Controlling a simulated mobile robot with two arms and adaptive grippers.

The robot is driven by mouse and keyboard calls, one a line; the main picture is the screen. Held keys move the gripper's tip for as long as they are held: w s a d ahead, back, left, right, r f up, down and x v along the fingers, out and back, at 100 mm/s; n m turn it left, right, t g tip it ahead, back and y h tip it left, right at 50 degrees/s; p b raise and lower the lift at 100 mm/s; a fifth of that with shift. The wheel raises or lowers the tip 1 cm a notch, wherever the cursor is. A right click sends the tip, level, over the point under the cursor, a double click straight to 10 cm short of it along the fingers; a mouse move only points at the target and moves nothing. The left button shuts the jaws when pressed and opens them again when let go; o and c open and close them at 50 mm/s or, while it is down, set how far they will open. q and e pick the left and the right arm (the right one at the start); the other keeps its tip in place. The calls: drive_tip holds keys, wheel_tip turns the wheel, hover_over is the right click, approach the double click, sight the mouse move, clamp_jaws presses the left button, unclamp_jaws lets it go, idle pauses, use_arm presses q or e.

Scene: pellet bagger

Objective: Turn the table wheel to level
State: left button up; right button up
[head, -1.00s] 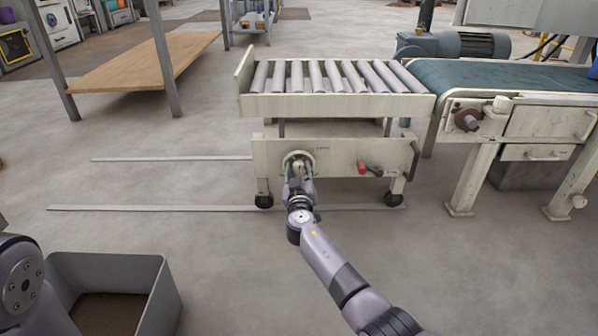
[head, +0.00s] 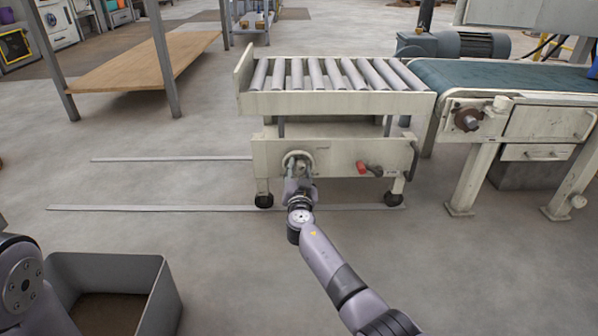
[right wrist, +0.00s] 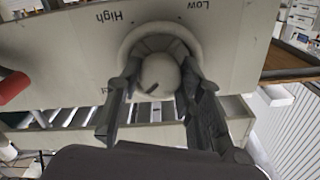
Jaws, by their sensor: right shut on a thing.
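The table wheel (head: 299,157) is a pale round wheel on the front panel of the wheeled roller table (head: 335,106). In the right wrist view the wheel (right wrist: 133,36) has a rounded pale knob (right wrist: 160,74) with a dark mark. My right gripper (right wrist: 160,86) has its dark fingers closed on the wheel, one on each side of the knob. In the head view the gripper (head: 298,176) covers the wheel's lower part. The panel is marked "High" and "Low" near the wheel. My left gripper is out of view; only part of its arm shows.
The belt conveyor (head: 500,78) stands right of the roller table, close to its edge. A red-handled lever (head: 362,167) is on the panel right of the wheel. Floor rails (head: 160,208) run under the table. A grey bin (head: 150,290) stands at lower left.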

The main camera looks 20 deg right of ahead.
drive_tip(key=shift+f, duration=0.1)
idle(0.3)
drive_tip(key=o, duration=1.2)
wheel_tip(320, 180, up, 10)
drive_tip(key=shift+r, duration=0.1)
